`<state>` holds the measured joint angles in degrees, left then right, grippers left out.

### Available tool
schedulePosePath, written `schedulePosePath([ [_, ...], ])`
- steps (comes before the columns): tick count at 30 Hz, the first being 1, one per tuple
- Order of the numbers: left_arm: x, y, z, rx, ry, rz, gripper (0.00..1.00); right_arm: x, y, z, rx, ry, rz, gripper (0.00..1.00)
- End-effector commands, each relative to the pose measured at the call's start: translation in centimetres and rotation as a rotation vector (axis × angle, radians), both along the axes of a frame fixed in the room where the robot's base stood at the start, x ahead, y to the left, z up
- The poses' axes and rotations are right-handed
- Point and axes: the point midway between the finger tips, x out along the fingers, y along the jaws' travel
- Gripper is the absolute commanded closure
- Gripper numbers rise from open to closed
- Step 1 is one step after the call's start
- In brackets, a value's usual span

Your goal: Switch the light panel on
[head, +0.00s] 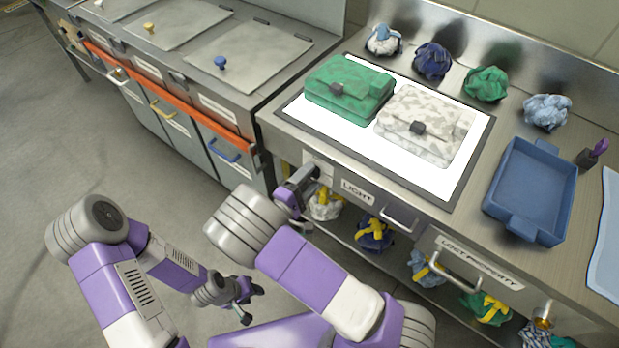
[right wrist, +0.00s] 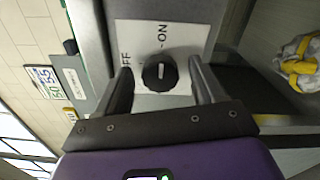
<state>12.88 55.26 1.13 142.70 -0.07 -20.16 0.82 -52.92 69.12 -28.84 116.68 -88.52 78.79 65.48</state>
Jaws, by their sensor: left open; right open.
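The light panel (head: 440,181) is set into the steel counter, bright white, with a green sling bag (head: 348,88) and a white-and-grey patterned sling bag (head: 425,125) lying on it. In the right wrist view, a round black knob (right wrist: 160,73) sits on a white plate marked OFF and ON. Its white pointer line points toward the ON mark. My right gripper (right wrist: 162,80) is open, with one finger on each side of the knob; contact is unclear. In the head view it is at the counter front beside the LIGHT label (head: 358,192). My left gripper (head: 245,300) is open, low and empty.
A blue tray (head: 530,190) stands right on the counter. Several crumpled cloth bundles (head: 433,60) line the back. More bundles lie on the shelf below, near a LOST PROPERTY drawer (head: 478,262). Lidded bins (head: 248,55) stand left; the floor (head: 60,150) there is clear.

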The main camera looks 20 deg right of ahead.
Motion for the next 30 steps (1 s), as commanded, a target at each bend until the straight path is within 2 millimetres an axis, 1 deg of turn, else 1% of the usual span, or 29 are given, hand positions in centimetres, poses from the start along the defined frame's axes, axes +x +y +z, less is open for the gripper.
schedulePosePath([
  [6, 0.0, 0.0, 1.1, 0.0, 0.0, 0.0, 0.57, -2.1, 2.9, 0.2, 0.0, 0.0, 0.005, 0.31],
  [12, 0.0, 0.0, 1.6, 0.0, 0.0, 0.0, 0.57, -3.8, 5.0, 0.1, 0.0, -0.001, 0.003, 0.31],
  [17, 0.0, 0.0, 1.7, 0.0, 0.0, 0.0, 0.57, -4.3, 5.6, 0.1, 0.0, -0.001, 0.001, 0.31],
  [30, 0.0, 0.0, 1.6, 0.0, 0.0, 0.0, 0.57, -4.3, 5.5, 0.0, 0.001, -0.001, 0.0, 0.31],
])
